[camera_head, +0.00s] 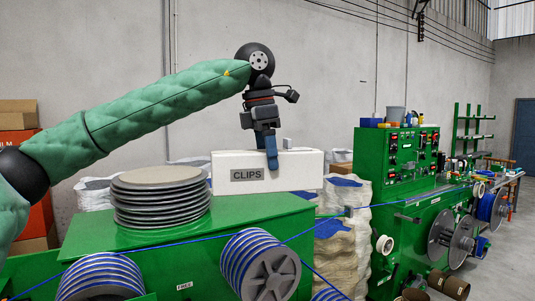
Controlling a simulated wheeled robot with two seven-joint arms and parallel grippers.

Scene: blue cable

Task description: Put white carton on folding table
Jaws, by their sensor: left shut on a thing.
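The white carton (302,172) is a long box with a grey "CLIPS" label on its front, in the middle of the head view. My left gripper (271,162) points down over the carton, with a blue finger against its front face. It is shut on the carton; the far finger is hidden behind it. The carton looks level at the back of a green machine top; I cannot tell whether it touches that top. I cannot make out a folding table for certain. My right gripper is out of view.
A stack of grey discs (162,198) stands on the green machine top (110,236), left of the carton. Blue cable spools (262,264) are in front. A green control cabinet (408,160) stands to the right. White sacks (345,235) with blue contents stand between.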

